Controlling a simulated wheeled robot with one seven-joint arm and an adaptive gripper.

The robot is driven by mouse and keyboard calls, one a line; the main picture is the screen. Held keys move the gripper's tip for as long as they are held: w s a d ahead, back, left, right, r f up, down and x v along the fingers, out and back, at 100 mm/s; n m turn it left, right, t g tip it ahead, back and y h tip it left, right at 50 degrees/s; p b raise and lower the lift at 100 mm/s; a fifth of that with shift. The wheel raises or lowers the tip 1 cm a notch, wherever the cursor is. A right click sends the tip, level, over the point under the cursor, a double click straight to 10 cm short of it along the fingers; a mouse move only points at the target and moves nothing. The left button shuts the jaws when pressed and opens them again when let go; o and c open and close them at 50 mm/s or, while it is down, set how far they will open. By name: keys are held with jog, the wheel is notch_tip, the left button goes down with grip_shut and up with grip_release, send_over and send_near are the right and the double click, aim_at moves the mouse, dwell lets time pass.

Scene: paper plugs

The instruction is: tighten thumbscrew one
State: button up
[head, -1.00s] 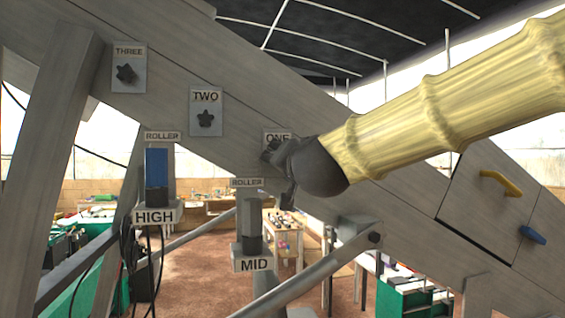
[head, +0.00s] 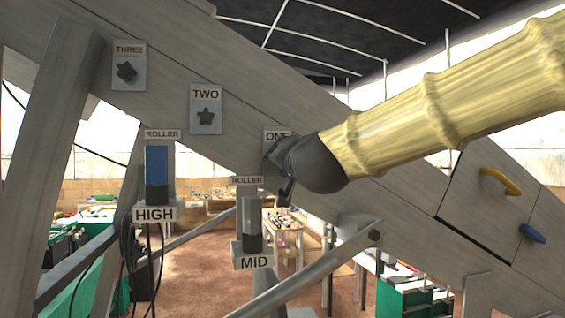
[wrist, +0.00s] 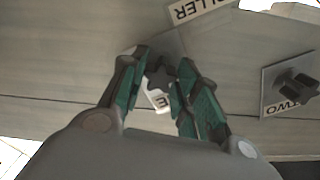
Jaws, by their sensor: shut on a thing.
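Thumbscrew one is a dark star-shaped knob (wrist: 160,77) on a small plate; in the wrist view it sits between the tips of my gripper (wrist: 160,75). My gripper is shut on it, with a green-padded finger on each side. In the head view my gripper (head: 275,160) reaches the plate labelled ONE (head: 278,135) from the right and hides the knob. The ONE label shows partly behind the fingers in the wrist view.
Thumbscrew two (head: 206,117) and thumbscrew three (head: 126,72) sit up and left on the same grey sloping beam. The HIGH roller (head: 157,175) and MID roller (head: 252,228) stand below. A yellow handle (head: 500,182) and blue handle (head: 533,235) are at right.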

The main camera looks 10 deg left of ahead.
jog(key=m+b, duration=0.2)
jog(key=m, duration=0.2)
jog(key=shift+o, duration=1.3)
grip_shut()
jog(key=shift+m+b, duration=1.15)
jog(key=shift+m, duration=0.55)
jog(key=o, duration=0.8)
grip_release()
jog(key=shift+c, duration=0.2)
